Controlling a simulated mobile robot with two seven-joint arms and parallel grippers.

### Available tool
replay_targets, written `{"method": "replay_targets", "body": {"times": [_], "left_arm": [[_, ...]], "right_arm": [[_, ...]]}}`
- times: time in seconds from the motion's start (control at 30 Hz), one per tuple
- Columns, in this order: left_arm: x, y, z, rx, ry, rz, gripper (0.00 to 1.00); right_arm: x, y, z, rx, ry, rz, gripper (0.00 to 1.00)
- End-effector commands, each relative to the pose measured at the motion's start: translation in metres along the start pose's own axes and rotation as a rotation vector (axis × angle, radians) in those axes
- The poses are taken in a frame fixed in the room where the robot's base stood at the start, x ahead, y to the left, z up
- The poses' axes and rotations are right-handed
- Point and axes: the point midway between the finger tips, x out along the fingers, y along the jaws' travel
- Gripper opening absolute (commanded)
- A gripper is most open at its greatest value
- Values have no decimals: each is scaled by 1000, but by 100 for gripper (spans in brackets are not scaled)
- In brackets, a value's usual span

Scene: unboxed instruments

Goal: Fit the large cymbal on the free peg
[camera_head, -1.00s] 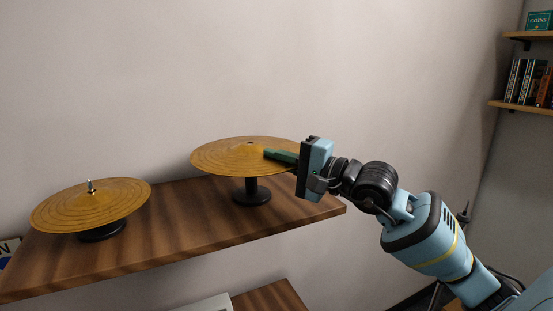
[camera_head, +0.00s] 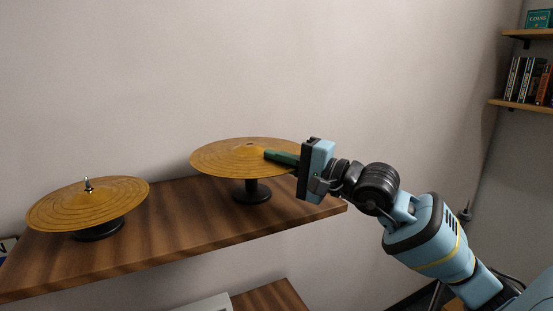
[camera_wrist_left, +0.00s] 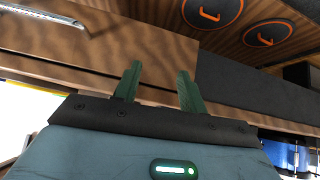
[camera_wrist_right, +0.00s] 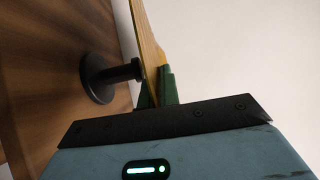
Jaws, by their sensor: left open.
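The large cymbal (camera_head: 235,158), golden and ridged, is over the right-hand black stand (camera_head: 252,192) on the wooden shelf. My right gripper (camera_head: 282,157) is shut on its right rim. The right wrist view shows the cymbal (camera_wrist_right: 150,50) edge-on between the green fingers, with the black stand (camera_wrist_right: 98,78) close to its underside. No peg tip shows above this cymbal; whether it is seated is unclear. Another cymbal (camera_head: 70,208) sits on the left stand, its metal tip sticking up through the middle. My left gripper (camera_wrist_left: 158,85) is open and empty, seen only in the left wrist view.
The wooden shelf (camera_head: 170,228) has bare room between the two stands. The pale wall (camera_head: 330,60) rises behind it. Shelves with books (camera_head: 525,80) are at the far right. The left wrist view shows a wooden surface with round orange-ringed discs (camera_wrist_left: 215,12).

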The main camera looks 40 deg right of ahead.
Motion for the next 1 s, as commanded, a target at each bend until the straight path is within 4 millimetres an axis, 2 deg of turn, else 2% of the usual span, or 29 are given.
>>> {"method": "replay_targets", "body": {"times": [1.0], "left_arm": [[4,2,22,-6,-38,4,41]], "right_arm": [[-2,15,1,-1,0,-3,0]]}}
